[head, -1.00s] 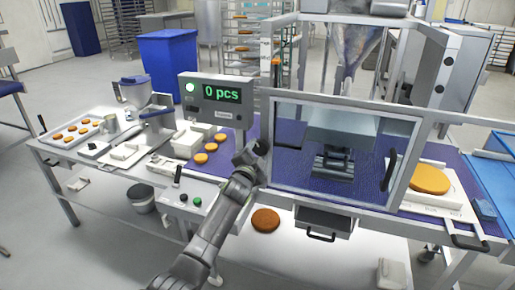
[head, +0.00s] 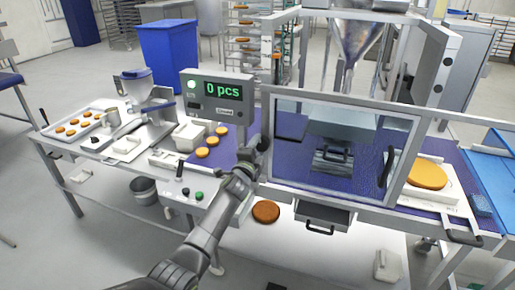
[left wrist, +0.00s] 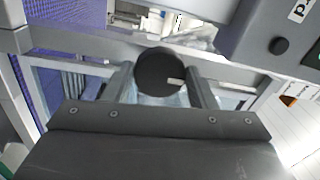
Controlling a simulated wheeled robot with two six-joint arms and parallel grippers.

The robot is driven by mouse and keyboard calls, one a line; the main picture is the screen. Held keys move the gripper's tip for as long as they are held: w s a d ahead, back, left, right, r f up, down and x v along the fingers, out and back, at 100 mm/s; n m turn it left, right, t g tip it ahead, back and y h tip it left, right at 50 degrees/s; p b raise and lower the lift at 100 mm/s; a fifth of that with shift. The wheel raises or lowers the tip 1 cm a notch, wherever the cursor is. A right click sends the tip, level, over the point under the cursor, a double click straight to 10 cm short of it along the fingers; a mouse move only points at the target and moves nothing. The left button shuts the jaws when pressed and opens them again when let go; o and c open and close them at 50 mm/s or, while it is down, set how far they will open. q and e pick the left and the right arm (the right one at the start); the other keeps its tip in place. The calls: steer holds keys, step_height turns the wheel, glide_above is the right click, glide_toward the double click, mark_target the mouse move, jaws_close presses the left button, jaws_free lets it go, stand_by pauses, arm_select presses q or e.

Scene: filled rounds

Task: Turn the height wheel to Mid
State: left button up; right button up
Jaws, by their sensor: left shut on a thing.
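The height wheel shows in the left wrist view as a dark round knob (left wrist: 152,66) with a short pale mark on its right side. My left gripper (left wrist: 162,76) has one finger on each side of it and is shut on it. In the head view my left gripper (head: 261,147) is at the frame post left of the clear guard window, and it hides the wheel there. No Mid mark or scale can be read. My right gripper is not in view.
A display box (head: 217,97) reading "0 pcs" stands just left of the gripper. The guarded machine window (head: 392,170) is to the right, with a drawer (head: 322,219) below. A control box (head: 190,197) sits below left. Orange rounds (head: 201,153) lie on the purple belt.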

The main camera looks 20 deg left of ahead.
arm_select(q)
steer(key=o, duration=1)
steer(key=shift+c, duration=0.2)
steer(key=shift+s+p, duration=0.45)
steer(key=shift+s, duration=0.05)
steer(key=s+f+p, duration=0.1)
steer(key=s+p, duration=0.4)
steer(key=s, duration=1.1)
steer(key=shift+s+a, duration=0.2)
steer(key=shift+a, duration=0.1)
steer(key=shift+f, duration=0.1)
